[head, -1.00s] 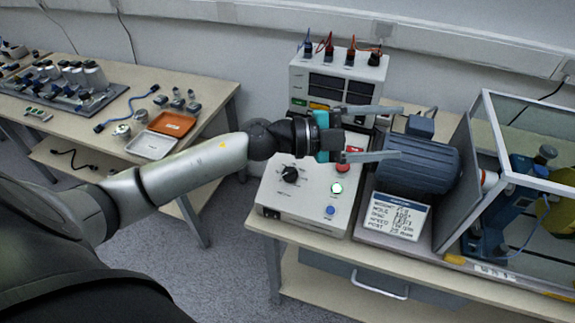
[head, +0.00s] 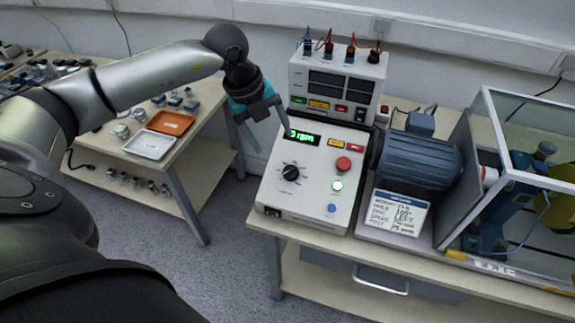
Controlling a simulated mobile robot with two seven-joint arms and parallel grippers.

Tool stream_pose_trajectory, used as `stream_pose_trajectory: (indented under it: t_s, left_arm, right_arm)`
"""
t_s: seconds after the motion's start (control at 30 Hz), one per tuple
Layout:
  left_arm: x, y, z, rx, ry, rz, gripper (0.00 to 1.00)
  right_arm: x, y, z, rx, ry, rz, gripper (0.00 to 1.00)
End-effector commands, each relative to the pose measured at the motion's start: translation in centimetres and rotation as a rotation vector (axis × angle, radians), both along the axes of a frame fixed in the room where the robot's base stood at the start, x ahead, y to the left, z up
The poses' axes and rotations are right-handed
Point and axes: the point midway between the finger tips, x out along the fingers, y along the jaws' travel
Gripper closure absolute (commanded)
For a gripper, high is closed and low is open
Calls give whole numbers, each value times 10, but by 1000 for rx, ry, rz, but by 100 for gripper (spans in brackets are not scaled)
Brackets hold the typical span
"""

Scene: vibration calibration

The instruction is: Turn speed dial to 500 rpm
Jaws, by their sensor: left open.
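One finger is near the box's upper left edge, the other hangs left of the box. My right gripper is not in view.
A meter unit (head: 338,84) with cables stands behind. A blue motor (head: 417,160) and glass enclosure (head: 515,170) stand to the right.

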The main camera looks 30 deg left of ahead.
Motion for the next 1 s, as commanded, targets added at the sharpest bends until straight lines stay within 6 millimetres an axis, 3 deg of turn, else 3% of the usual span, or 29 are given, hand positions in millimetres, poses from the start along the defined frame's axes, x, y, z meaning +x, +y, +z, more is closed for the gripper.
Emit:
stream_pose_trajectory:
  t_s: [0.3,0.5,0.7,1.0]
  left_arm:
    - [17,-14,-69,-6,3,-1,21]
    - [26,-19,-101,-4,1,-1,21]
    - [31,-22,-116,-4,-1,-3,21]
    - [31,-22,-118,-3,-2,-3,21]
  right_arm:
    - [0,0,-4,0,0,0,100]
    - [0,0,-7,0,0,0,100]
    - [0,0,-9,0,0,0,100]
    - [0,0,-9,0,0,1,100]
